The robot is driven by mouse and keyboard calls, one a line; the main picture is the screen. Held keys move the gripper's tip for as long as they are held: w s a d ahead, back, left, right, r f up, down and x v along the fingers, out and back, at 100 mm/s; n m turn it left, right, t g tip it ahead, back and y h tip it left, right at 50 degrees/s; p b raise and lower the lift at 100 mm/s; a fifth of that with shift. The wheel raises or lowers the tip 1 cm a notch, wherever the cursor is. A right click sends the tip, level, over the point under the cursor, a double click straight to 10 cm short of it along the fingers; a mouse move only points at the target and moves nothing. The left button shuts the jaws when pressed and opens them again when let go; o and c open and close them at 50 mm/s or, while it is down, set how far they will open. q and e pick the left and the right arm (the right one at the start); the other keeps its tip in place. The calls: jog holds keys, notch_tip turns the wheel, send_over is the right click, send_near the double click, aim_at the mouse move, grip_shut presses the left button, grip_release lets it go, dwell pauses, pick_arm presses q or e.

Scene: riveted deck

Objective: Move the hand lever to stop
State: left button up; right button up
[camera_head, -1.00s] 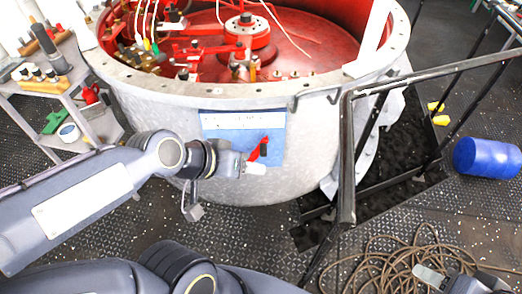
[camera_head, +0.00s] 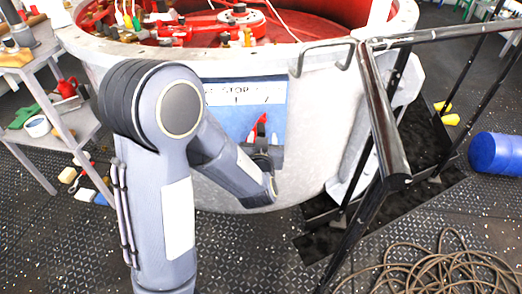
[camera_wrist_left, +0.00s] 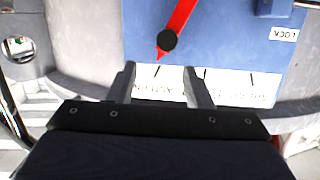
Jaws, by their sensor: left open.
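The hand lever (camera_head: 262,130) is a red pointer on a blue panel (camera_head: 236,122) on the drum's wall. Its tip points up, tilted slightly right, at a white label strip (camera_head: 270,91) with tick marks; "STOP" is partly readable left of the tip. In the left wrist view the red lever (camera_wrist_left: 181,15), with a round black knob (camera_wrist_left: 168,40), lies just beyond the fingers, its tip by a tick. My left gripper (camera_wrist_left: 162,82) is open and empty, facing the panel, apart from the lever. In the head view my left gripper (camera_head: 264,158) is just below the lever, partly hidden by my arm.
A black railing (camera_head: 385,130) stands right of the panel, close to my arm. A coiled hose (camera_head: 440,270) and a blue barrel (camera_head: 497,153) lie on the deck at right. A grey shelf cart (camera_head: 75,130) stands at left. A lock label (camera_wrist_left: 283,34) shows on the panel.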

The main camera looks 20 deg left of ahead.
aim_at(261, 130)
pick_arm(q)
jog(key=w+a+f+y+b, duration=0.1)
jog(key=w, duration=0.1)
jog(key=w+a+f+y+b, duration=0.1)
jog(key=w, duration=0.1)
jog(key=w+a+f+t+b, duration=0.1)
jog(key=w, duration=0.2)
jog(key=shift+a+f+m+y+b, duration=0.15)
jog(key=shift+a+m+y+b, duration=0.15)
jog(key=shift+a+m+y, duration=0.1)
pick_arm(e)
notch_tip(261, 130, down, 5)
jog(key=shift+f, duration=0.2)
pick_arm(q)
grip_shut()
